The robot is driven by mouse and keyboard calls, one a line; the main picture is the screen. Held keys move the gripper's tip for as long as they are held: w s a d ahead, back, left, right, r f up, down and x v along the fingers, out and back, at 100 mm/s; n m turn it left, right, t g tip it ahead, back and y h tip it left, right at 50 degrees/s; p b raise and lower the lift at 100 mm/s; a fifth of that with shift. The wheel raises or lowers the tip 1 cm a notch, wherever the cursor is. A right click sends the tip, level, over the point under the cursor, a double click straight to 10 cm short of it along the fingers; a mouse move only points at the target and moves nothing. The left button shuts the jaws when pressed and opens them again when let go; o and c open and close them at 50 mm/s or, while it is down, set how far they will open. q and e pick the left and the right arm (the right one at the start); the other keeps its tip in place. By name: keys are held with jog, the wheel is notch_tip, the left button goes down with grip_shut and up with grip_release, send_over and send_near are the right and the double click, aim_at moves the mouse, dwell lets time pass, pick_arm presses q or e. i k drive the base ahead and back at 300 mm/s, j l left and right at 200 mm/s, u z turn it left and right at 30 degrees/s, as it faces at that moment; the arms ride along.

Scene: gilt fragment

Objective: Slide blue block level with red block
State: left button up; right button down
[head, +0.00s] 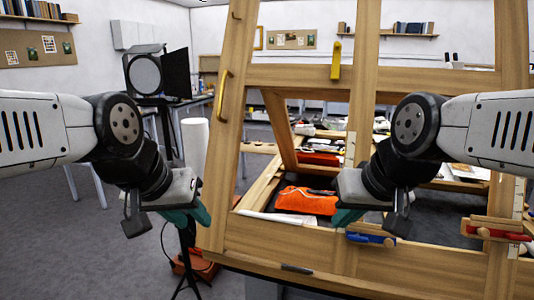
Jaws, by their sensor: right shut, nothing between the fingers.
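The blue block (370,239) is low on the middle post of a large wooden frame (300,243), with a wooden piece beside it. The red block (499,233) is on a wooden holder (490,222) at the right post. The blue block appears slightly lower in the picture than the red one. My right gripper (346,217) has teal fingers, shut and empty, just above and left of the blue block; I cannot tell whether they touch it. My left gripper (200,216) is at the frame's left post, far from both blocks; its jaw opening is unclear.
White scale strips (350,150) run along the posts. A yellow handle (336,60) is on the upper rail. Behind the frame lie an orange cloth (305,201) and clutter. A studio lamp (146,75) stands at left. Grey floor is open at lower left.

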aim_at(378, 238)
jog(key=z, duration=1.85)
jog(key=k+l, duration=0.2)
jog(key=k, duration=0.2)
jog(key=k+l+u, duration=0.15)
jog(key=k+l, duration=0.1)
jog(key=k, duration=0.1)
